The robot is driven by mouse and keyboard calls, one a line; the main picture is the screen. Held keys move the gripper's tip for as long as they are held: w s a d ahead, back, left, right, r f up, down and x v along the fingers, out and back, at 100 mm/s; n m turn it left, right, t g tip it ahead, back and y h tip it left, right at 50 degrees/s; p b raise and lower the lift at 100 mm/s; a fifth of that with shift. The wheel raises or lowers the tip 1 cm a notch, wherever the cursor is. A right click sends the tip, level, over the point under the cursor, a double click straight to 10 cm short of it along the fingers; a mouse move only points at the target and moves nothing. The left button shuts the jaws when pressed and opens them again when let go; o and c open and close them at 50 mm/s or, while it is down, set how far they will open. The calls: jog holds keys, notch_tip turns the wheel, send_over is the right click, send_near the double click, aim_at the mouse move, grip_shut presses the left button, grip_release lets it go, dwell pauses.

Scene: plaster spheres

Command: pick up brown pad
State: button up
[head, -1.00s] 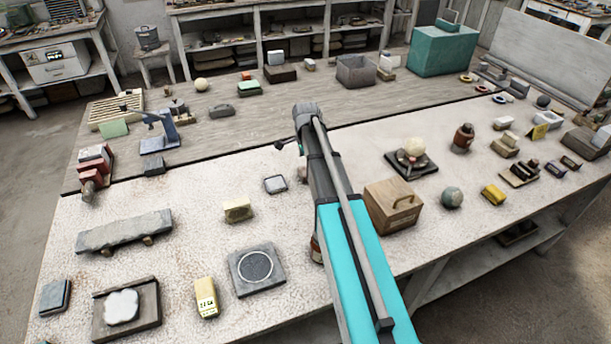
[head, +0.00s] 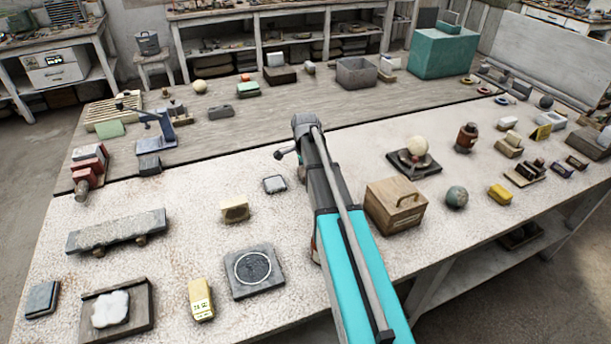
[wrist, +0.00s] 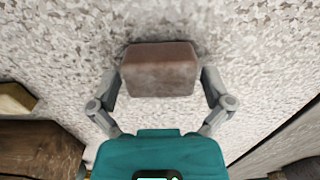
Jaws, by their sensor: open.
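The brown pad (wrist: 158,70), a worn block with rounded edges, lies on the speckled white tabletop in the wrist view. My gripper (wrist: 158,82) is open, with one grey finger on the pad's left and one on its right. The fingertips are close to the pad's sides; I cannot tell whether they touch it. In the head view my arm covers most of the place where the pad lies, so I cannot make it out clearly there.
In the head view a small grey-rimmed pad (head: 274,184) and a yellowish block (head: 235,211) lie left of my arm. A wooden box with a handle (head: 396,205) stands close on its right. A dark plate with a ring (head: 253,270) lies nearer the front.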

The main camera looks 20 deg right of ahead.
dwell(0.3)
jog(key=c, duration=0.6)
jog(key=shift+r, duration=0.2)
notch_tip(320, 180, up, 2)
jog(key=shift+p, duration=1.2)
jog(key=shift+s+a+r+p, duration=0.75)
jog(key=shift+s+r+p, duration=1.05)
jog(key=shift+s, duration=0.4)
jog(key=shift+s+a+r+p, duration=0.75)
jog(key=shift+s+r+p, duration=1)
jog(key=shift+s, duration=0.5)
jog(key=shift+s+a+r+p, duration=0.75)
jog(key=shift+s+r+p, duration=1.05)
jog(key=shift+s, duration=0.4)
